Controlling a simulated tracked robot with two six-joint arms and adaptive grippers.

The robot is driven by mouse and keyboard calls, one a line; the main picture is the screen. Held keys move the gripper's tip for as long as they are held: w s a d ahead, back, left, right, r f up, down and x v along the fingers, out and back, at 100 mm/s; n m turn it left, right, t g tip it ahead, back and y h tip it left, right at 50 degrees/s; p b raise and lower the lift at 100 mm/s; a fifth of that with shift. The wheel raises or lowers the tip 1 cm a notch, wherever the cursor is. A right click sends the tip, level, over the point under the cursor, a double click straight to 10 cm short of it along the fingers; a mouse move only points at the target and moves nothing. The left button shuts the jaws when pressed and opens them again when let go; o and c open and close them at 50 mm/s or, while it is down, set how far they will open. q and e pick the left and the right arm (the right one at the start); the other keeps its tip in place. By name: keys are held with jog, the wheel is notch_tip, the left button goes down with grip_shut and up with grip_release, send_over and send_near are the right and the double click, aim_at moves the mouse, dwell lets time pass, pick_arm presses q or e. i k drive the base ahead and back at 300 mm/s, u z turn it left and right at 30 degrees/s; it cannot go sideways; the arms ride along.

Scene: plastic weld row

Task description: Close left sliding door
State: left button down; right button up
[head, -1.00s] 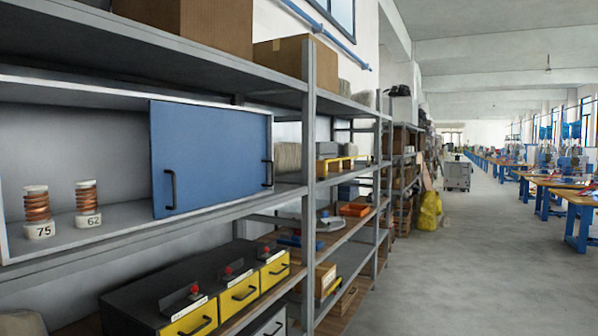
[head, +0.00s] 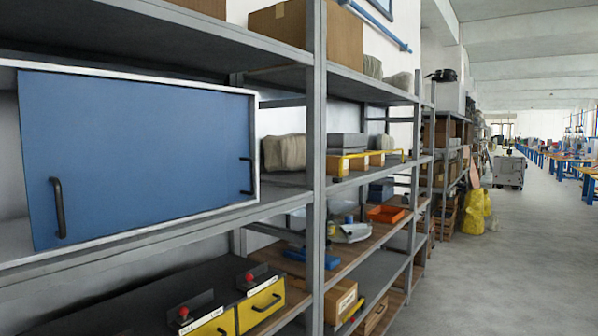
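A white-framed cabinet (head: 130,76) sits on a grey shelf at the left. A flat blue sliding door (head: 140,150) covers most of its visible front. One black handle (head: 58,208) is near the door's left edge. A second black handle (head: 247,175) is at the right edge, beside the frame. I cannot tell whether a second door lies behind the blue one. A narrow open gap (head: 10,160) shows left of the door; the cabinet's left part is outside the picture. Neither gripper is in view.
A grey shelf post (head: 318,150) stands just right of the cabinet. Black-topped drawers with yellow fronts (head: 262,302) are on the shelf below. Shelves with boxes and an orange tray (head: 385,213) continue beyond. The aisle floor (head: 510,270) at right is clear.

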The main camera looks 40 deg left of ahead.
aim_at(102, 157)
jog(key=u, duration=0.15)
jog(key=i, duration=1.3)
jog(key=u, duration=1)
jog(key=i, duration=0.5)
jog(key=u, duration=0.2)
jog(key=k, duration=0.85)
jog(key=u, duration=0.2)
jog(key=i, duration=0.85)
jog(key=z, duration=0.05)
